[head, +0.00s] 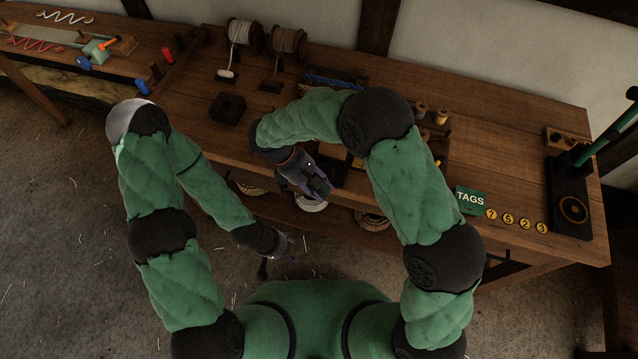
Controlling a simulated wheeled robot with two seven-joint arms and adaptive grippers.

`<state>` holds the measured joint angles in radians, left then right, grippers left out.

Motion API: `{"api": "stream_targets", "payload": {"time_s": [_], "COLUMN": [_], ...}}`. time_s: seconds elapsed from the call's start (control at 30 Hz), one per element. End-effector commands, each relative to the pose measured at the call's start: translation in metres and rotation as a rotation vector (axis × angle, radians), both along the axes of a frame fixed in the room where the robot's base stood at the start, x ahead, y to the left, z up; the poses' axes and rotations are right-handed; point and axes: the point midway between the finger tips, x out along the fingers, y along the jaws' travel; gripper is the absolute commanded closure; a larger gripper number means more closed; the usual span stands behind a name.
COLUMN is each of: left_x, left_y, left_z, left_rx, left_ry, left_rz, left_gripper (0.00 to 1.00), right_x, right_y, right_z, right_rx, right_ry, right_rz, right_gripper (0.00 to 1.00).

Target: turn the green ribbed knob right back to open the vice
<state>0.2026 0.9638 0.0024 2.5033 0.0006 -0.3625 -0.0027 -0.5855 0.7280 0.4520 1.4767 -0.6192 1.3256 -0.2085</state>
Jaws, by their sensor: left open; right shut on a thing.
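My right gripper (312,186) is at the front edge of the bench, shut on a small dark green piece (321,187) that looks like the green ribbed knob. Its ribs are too small to make out, and the fingers cover part of it. A dark block (335,172), possibly part of the vice, sits just behind it at the bench edge. The vice jaws are hidden by my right arm and gripper, so I cannot tell how far apart they are. My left gripper (290,250) is open and empty, low in front of the bench and apart from the knob.
On the wooden bench (500,130) stand two spools (287,40), a dark square block (228,107), a green TAGS box (471,200) with several yellow discs, and a black lever press (571,200) at right. Rope coils hang below the front edge. A side bench is at left.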

Motion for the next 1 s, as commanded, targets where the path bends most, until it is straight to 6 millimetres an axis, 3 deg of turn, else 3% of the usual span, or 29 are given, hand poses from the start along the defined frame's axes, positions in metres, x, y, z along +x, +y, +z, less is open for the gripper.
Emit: {"api": "stream_targets", "payload": {"time_s": [0.43,0.47,0.5,0.53,1.0], "left_x": [-0.0001,-0.0001,-0.0001,-0.0001,0.0001], "left_y": [0.0,0.0,0.0,0.0,0.0], "left_z": [0.001,0.001,0.001,0.001,0.0011], "left_rx": [0.0,0.0,0.0,0.0,0.0], "left_ry": [0.0,0.0,0.0,0.0,0.0], "left_rz": [0.0,0.0,0.0,0.0,0.0], "left_gripper": [0.41,0.41,0.41,0.41,0.41], "right_x": [0.0,0.0,-0.0001,-0.0001,0.0026], "right_y": [0.0001,0.0001,0.0001,0.0001,0.0064], "right_z": [-0.0006,-0.0006,-0.0006,-0.0006,0.0083], "right_rx": [-0.01,-0.01,-0.01,-0.01,-0.008], "right_ry": [0.003,0.003,0.003,0.003,0.0], "right_rz": [0.0,0.0,0.0,0.0,0.0], "right_gripper": [0.97,0.56,0.45,0.41,0.41]}}
